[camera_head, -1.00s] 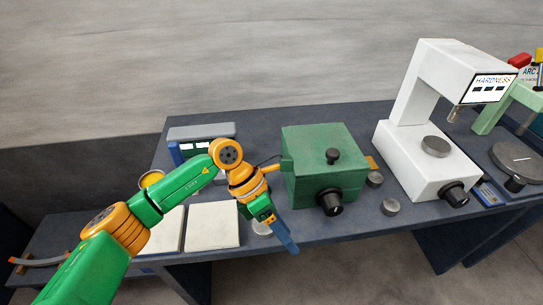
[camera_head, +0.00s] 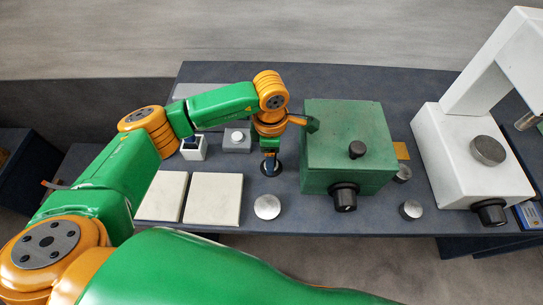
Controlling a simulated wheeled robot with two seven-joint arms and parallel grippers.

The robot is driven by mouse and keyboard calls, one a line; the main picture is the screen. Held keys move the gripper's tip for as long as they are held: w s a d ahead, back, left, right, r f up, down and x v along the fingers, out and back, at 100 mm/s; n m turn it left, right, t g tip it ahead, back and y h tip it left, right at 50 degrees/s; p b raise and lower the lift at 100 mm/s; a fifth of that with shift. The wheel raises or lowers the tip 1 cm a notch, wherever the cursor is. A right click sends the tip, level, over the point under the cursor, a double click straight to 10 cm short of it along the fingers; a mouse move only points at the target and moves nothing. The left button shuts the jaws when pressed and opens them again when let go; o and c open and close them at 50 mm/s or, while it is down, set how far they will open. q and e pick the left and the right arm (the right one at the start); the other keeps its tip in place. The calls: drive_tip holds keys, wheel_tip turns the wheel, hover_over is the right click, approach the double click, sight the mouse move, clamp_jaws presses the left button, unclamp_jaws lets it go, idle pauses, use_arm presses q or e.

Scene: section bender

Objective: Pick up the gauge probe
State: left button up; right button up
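My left gripper (camera_head: 270,166) points straight down, with its dark blue fingers low over the bench, left of the green box. The fingers show edge-on, so whether they are open or shut is unclear. A dark round piece (camera_head: 272,171) sits on the bench right at the fingertips. It may be the gauge probe or its base, but the gripper covers much of it and I cannot tell whether they touch. A small white holder with a dark blue top (camera_head: 193,149) and a grey block with a white round top (camera_head: 237,138) stand to the left. My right gripper is not in view.
A green box (camera_head: 345,150) with dark knobs stands just right of the gripper. Two pale plates (camera_head: 213,199) and a metal disc (camera_head: 267,206) lie near the front edge. Another small metal cylinder (camera_head: 411,209) stands right, before a white hardness tester (camera_head: 475,150).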

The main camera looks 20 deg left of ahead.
use_arm(q)
drive_tip(key=shift+f, duration=0.5)
drive_tip(key=shift+w+f, duration=0.2)
drive_tip(key=shift+f, duration=0.1)
drive_tip(key=shift+r, duration=0.1)
clamp_jaws()
